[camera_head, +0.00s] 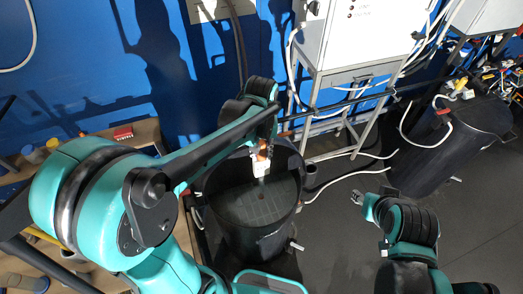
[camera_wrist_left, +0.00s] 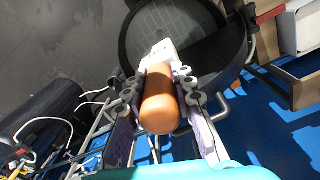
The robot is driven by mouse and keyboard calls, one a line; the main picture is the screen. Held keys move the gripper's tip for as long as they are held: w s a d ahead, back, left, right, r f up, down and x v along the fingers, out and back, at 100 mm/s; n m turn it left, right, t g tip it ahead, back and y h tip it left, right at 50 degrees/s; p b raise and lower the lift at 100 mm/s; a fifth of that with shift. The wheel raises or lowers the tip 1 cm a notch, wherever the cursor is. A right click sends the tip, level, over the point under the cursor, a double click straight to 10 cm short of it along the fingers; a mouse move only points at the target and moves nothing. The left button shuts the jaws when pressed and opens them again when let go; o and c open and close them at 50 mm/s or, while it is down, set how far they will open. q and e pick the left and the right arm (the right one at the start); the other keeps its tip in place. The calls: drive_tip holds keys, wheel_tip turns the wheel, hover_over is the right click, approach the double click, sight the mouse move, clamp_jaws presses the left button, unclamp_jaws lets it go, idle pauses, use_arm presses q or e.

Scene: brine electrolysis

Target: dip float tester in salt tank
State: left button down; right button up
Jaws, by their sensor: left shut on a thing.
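The salt tank is the black round tub (camera_head: 252,235) in the middle of the head view, open at the top with dark liquid and a grid pattern inside. Its rim and interior also show at the top of the left wrist view (camera_wrist_left: 205,22). My left gripper (camera_head: 262,150) is over the tank's far side, shut on the float tester (camera_wrist_left: 160,100). The tester has an orange handle and a white lower part (camera_head: 260,166) that points down into the tank opening. Whether its tip touches the liquid is unclear. My right gripper (camera_head: 366,202) is right of the tank; its fingers are too small to judge.
A second black tank (camera_head: 450,145) with white hoses stands at the right. A white cabinet (camera_head: 355,35) on a metal stand is behind the salt tank. A wooden shelf (camera_head: 145,133) with small items is at the left. Grey floor between the tanks is mostly free, with white hoses.

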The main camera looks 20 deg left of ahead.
sight(261, 192)
use_arm(q)
drive_tip(key=shift+s+f, duration=0.15)
drive_tip(key=shift+f, duration=0.25)
drive_tip(key=shift+w+f+b, duration=0.2)
drive_tip(key=shift+f+b, duration=0.85)
drive_tip(key=shift+f, duration=0.1)
drive_tip(key=shift+s+f+b, duration=0.1)
drive_tip(key=shift+f+b, duration=0.55)
drive_tip(key=shift+f, duration=0.05)
drive_tip(key=shift+f+b, duration=0.65)
drive_tip(key=shift+f, duration=0.2)
drive_tip(key=shift+f+b, duration=9.05)
drive_tip(key=shift+f, duration=1.8)
